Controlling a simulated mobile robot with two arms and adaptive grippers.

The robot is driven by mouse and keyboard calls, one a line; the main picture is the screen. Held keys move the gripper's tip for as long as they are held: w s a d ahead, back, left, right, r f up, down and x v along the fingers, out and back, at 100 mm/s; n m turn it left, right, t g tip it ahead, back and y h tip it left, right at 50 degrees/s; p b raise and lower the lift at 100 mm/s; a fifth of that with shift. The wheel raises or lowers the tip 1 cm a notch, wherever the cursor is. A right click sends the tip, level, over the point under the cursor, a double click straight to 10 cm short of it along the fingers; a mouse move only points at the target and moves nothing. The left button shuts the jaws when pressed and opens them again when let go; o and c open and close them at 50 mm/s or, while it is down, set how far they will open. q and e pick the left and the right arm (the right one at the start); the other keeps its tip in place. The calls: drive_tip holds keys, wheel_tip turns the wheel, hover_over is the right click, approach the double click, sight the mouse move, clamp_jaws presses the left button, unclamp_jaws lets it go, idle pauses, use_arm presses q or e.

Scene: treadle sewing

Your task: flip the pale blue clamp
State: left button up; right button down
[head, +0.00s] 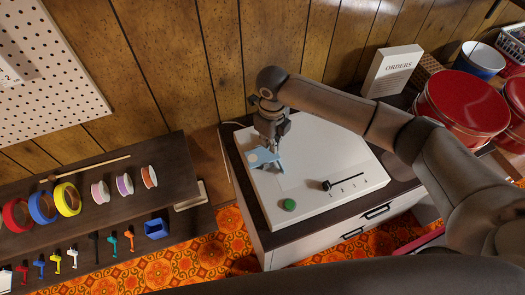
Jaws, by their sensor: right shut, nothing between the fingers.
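The pale blue clamp (264,158) is a small flat piece on the white machine top (334,150), near its back left corner. My right gripper (272,143) points down at the clamp's upper right part. It is shut with nothing held. Its fingertips are at or just above the clamp; I cannot tell whether they touch it. My right arm reaches in from the right across the machine. My left gripper is out of view.
The machine top also has a green button (289,204) and a black slider lever (328,185). A dark shelf (110,226) with tape rolls and spools stands at left. An orders sign (391,70) and red tins (467,101) stand at the back right.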

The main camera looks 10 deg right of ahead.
sight(270, 153)
wheel_tip(270, 153, up, 5)
drive_tip(key=shift+r+p, duration=0.1)
drive_tip(key=shift+p, duration=1.1)
